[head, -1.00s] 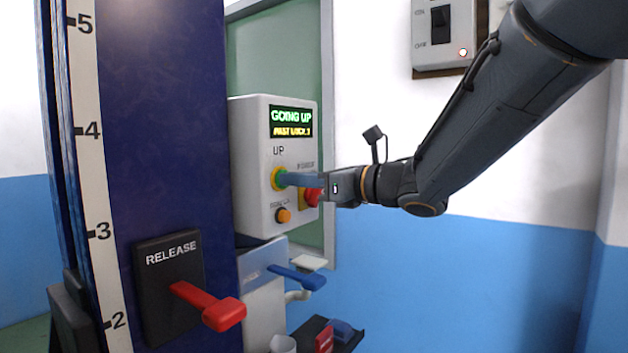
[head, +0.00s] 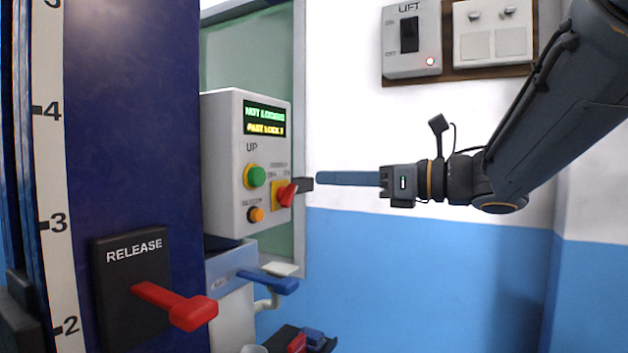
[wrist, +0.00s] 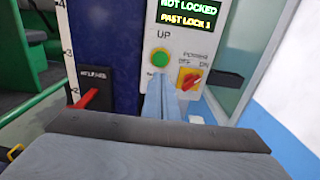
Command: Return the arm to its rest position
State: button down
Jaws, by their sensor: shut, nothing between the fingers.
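My gripper (head: 322,178) is shut and empty. Its blue fingers point left at the control box (head: 222,165), with a gap between their tips and the box. The box carries a green UP button (head: 257,176), a red power switch (head: 286,195) and an orange button (head: 256,214). Its display (head: 264,119) reads "NOT LOCKED" and "PAST LOCK 1" or a similar number. In the wrist view the shut fingers (wrist: 162,88) show just below the green button (wrist: 160,58).
A dark blue column (head: 125,90) with a number scale stands at the left. It bears a red RELEASE lever (head: 175,305). A blue lever (head: 270,282) juts out below the box. A LIFT switch box (head: 411,40) hangs on the wall.

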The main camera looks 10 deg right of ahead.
jog(key=shift+d, duration=0.15)
jog(key=w+d+f+m+t+h, duration=0.6)
jog(key=w+f+m, duration=0.25)
jog(key=m, duration=0.65)
jog(key=d+f+m+g+h, duration=0.2)
jog(key=d+f+m+h, duration=0.15)
jog(key=f+m, duration=0.35)
jog(key=d+f+m+g+h, duration=0.2)
jog(key=f+m+h, duration=0.2)
jog(key=f+m, duration=0.35)
jog(key=s+f+m+g+h, duration=0.2)
jog(key=s+f+m+g, duration=0.4)
jog(key=s+f+m, duration=0.6)
jog(key=s+a+f+m+g, duration=0.2)
jog(key=s+f+g, duration=0.1)
jog(key=s, duration=0.3)
jog(key=s+a+f+m+g+y, duration=0.1)
jog(key=s+a+f+m+g, duration=0.1)
jog(key=s, duration=0.4)
notch_tip(320, 180, down, 2)
jog(key=shift+a+m+g, duration=0.2)
jog(key=shift+m+g, duration=0.3)
jog(key=shift+m, duration=0.15)
